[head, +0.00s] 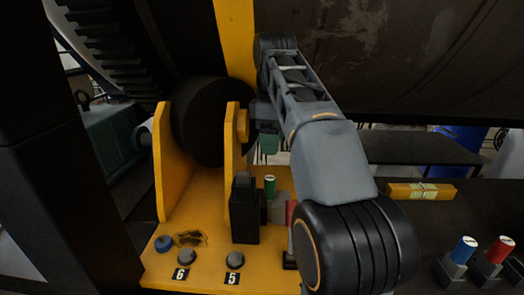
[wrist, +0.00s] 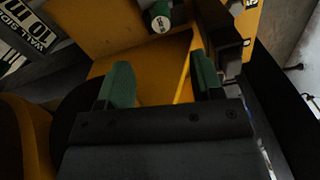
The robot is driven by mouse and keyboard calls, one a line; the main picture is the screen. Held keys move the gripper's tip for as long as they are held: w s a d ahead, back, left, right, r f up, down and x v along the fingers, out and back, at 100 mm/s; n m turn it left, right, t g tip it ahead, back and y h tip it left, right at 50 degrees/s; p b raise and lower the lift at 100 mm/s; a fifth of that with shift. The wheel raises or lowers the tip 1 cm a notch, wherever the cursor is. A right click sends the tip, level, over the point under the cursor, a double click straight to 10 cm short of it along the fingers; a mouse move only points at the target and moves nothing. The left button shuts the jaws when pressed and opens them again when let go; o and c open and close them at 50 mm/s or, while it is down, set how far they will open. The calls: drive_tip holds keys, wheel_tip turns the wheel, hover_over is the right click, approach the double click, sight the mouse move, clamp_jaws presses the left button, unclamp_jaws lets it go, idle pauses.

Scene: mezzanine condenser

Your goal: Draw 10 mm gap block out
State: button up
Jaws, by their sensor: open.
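A green-handled piece with a pale top (head: 270,187) stands upright on the yellow bracket, just right of a black block (head: 244,210). I take it to be the 10 mm gap block; its lower part is partly hidden. In the wrist view its green handle (wrist: 158,16) shows at the top, with small print on its pale end that I cannot read surely. My gripper (head: 268,145) hangs above it, apart from it. In the wrist view the green fingers of my gripper (wrist: 162,80) are spread with nothing between them.
The yellow bracket (head: 205,262) has two upright plates beside a dark roller (head: 200,120). A red piece (head: 291,212) stands close right of the green one. Blue (head: 465,248) and red (head: 500,250) handled pieces and a yellow level (head: 420,193) are at right.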

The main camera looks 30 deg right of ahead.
sight(270, 178)
wheel_tip(270, 178, down, 13)
drive_tip(key=shift+a+f, duration=0.1)
drive_tip(key=shift+f, duration=0.1)
idle(0.4)
clamp_jaws()
drive_tip(key=shift+w+r, duration=0.1)
drive_tip(key=shift+r, duration=3.6)
drive_tip(key=shift+r, duration=0.15)
